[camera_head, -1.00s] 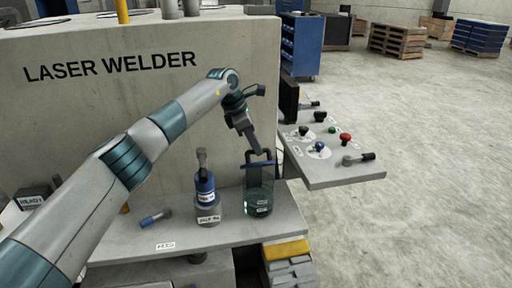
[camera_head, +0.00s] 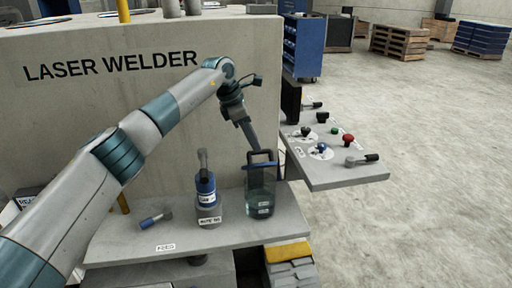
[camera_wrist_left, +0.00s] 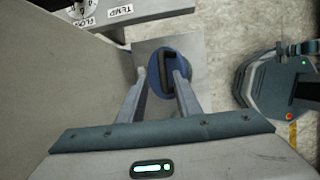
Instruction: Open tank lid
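The tank (camera_head: 260,197) is a clear glass cylinder with liquid in its lower part. It stands on the grey shelf of the laser welder in the head view. Its lid has a dark upright handle (camera_head: 262,154). My left gripper (camera_head: 256,150) reaches down to this handle from above. In the left wrist view the two fingers of my left gripper (camera_wrist_left: 164,75) are apart, with the dark handle (camera_wrist_left: 167,62) between their tips and the blue round lid (camera_wrist_left: 154,76) beneath. I see no firm closure on the handle. My right gripper is not in view.
A control panel (camera_head: 345,178) with knobs juts out to the right. The welder's wall (camera_head: 150,110) rises behind the shelf.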

